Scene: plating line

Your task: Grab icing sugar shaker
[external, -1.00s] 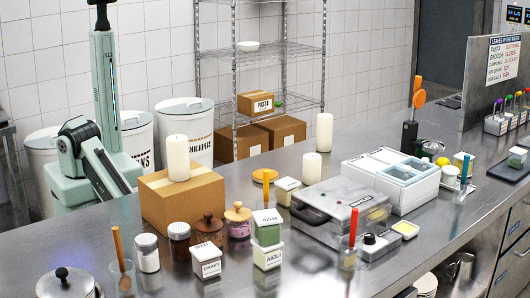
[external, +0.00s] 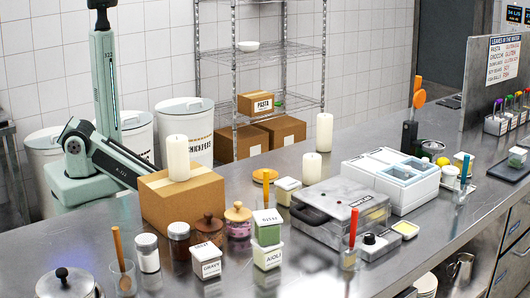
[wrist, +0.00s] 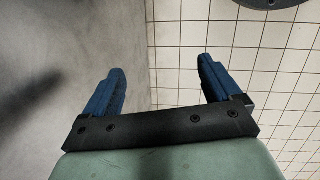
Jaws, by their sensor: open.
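A small clear shaker with white contents and a silver lid (external: 148,253) stands upright on the steel counter near the front left, in the external view. It looks like the icing sugar shaker, though I can read no label on it. A similar shaker with dark brown contents (external: 179,247) stands just to its right. My gripper (wrist: 162,82) shows in the wrist view with its two blue fingers wide apart and nothing between them. In the external view my forearm reaches behind the cardboard box, and the gripper is hidden. The shaker is not in the wrist view.
The cardboard box (external: 190,212) with a white candle (external: 177,158) on top stands between my arm and the shakers. A glass with a wooden-handled tool (external: 122,278) is left of the shaker. Spice jars (external: 238,220) and labelled tubs (external: 206,263) crowd its right. A lidded pot (external: 65,284) is front left.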

